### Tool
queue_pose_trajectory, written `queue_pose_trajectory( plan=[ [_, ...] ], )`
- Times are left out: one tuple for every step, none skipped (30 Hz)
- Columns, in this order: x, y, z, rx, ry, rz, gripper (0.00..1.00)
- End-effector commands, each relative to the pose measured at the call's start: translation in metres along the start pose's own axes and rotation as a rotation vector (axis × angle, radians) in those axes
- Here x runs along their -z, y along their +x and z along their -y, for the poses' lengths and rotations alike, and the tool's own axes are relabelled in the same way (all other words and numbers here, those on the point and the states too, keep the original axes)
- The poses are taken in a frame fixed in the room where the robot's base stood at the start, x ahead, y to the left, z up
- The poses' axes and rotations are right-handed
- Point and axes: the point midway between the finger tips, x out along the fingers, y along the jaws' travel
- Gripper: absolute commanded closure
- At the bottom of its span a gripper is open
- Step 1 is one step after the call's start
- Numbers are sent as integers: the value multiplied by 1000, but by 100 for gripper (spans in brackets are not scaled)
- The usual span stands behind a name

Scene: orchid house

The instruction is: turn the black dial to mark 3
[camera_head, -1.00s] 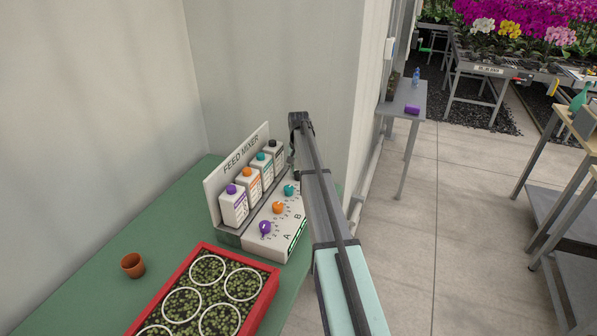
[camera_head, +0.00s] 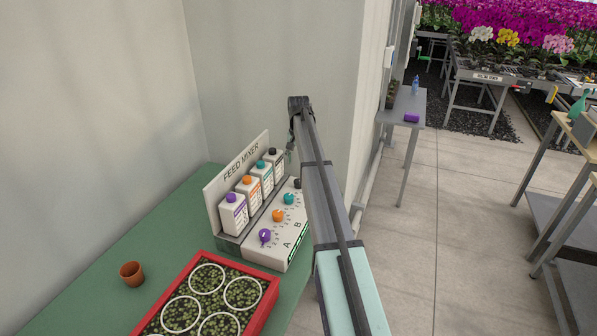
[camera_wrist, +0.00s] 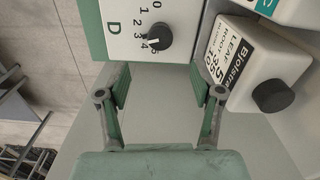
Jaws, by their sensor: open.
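The black dial (camera_wrist: 158,36) is on the white face of the feed mixer (camera_wrist: 120,48), beside the letter D and a scale from 0 to 5. Its pale pointer faces the 3 and 4 side; I cannot tell the exact mark. In the head view the dial (camera_head: 297,184) shows only in part beside my arm. My gripper (camera_wrist: 160,88) is open and empty in the wrist view, its two fingers apart, below the dial in the picture and not around it. In the head view my gripper is mostly hidden by my arm.
A white bottle with a black cap (camera_wrist: 272,95) stands close to the right finger. Purple (camera_head: 264,236), orange (camera_head: 278,215) and teal (camera_head: 289,198) dials line the mixer. A red tray (camera_head: 262,308) and clay pot (camera_head: 132,274) are on the green bench (camera_head: 95,290). A wall stands behind.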

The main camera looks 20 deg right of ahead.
Motion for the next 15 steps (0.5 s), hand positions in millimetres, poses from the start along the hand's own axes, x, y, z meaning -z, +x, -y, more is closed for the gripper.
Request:
queue_pose_trajectory(
  plan=[
    [1,-8,0,1,0,-2,34],
    [1,-13,0,1,0,-2,34],
    [1,-18,0,0,0,-1,34],
    [1,-21,0,0,0,-1,34],
    [0,-23,0,0,0,0,34],
    [0,-26,0,0,0,0,34],
    [0,-27,0,0,0,0,34],
    [0,-28,0,0,0,0,34],
    [0,-30,0,0,0,0,34],
    [0,-30,0,0,0,0,34],
    [0,-31,0,0,0,0,34],
    [0,-31,0,0,0,0,34],
    [0,-31,0,0,0,0,34],
    [0,-31,0,0,0,0,34],
    [0,-31,0,0,0,0,34]
  ],
)
